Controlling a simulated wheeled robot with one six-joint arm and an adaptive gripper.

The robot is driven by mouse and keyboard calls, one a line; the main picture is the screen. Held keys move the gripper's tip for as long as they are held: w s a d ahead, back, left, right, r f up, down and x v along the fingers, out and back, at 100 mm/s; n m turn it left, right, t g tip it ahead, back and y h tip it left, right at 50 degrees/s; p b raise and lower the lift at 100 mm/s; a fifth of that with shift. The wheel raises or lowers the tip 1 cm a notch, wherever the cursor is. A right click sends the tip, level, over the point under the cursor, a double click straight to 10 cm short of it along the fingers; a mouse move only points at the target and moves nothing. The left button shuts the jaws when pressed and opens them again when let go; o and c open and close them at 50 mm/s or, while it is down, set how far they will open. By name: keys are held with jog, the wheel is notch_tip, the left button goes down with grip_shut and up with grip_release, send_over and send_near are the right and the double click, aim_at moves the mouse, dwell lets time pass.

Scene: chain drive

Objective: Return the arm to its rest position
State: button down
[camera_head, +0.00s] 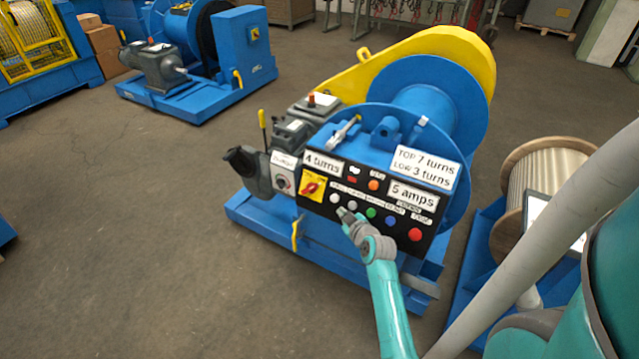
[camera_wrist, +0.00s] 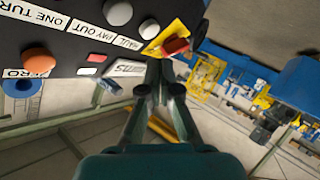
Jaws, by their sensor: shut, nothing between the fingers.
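My turquoise arm reaches up to the black control panel (camera_head: 345,205) of the blue winch (camera_head: 405,105). My gripper (camera_head: 346,214) is in front of the panel's lower row of buttons, near the pale ones. In the wrist view my gripper (camera_wrist: 158,82) has its fingers together with nothing between them. The panel (camera_wrist: 75,50) fills the upper left there, with an orange button (camera_wrist: 40,62), white buttons and a red switch (camera_wrist: 175,46) on a yellow plate. Whether the fingertips touch the panel I cannot tell.
A wooden cable reel (camera_head: 540,185) on a blue frame stands right of the winch, close to my arm. A second blue machine (camera_head: 190,70) stands at the back left. A yellow lever (camera_head: 263,125) sticks up left of the panel. The floor (camera_head: 120,230) at left is clear.

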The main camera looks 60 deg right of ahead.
jog(key=s+a+f+t+y, duration=0.15)
jog(key=s+a, duration=0.35)
jog(key=a, duration=0.8)
jog(key=s+a+f+y, duration=0.15)
jog(key=s+a, duration=0.35)
jog(key=a, duration=0.9)
jog(key=s+a+r+t+y, duration=0.1)
jog(key=s+a+r+y, duration=0.1)
jog(key=s+a+r, duration=0.6)
jog(key=s+a+r+n+t+y, duration=0.1)
jog(key=s+a+r+y, duration=0.1)
jog(key=s+a+r, duration=0.5)
jog(key=s+a, duration=0.1)
jog(key=s, duration=0.3)
jog(key=shift+s+r+y, duration=0.35)
jog(key=shift+s+y, duration=0.05)
dwell(1.9)
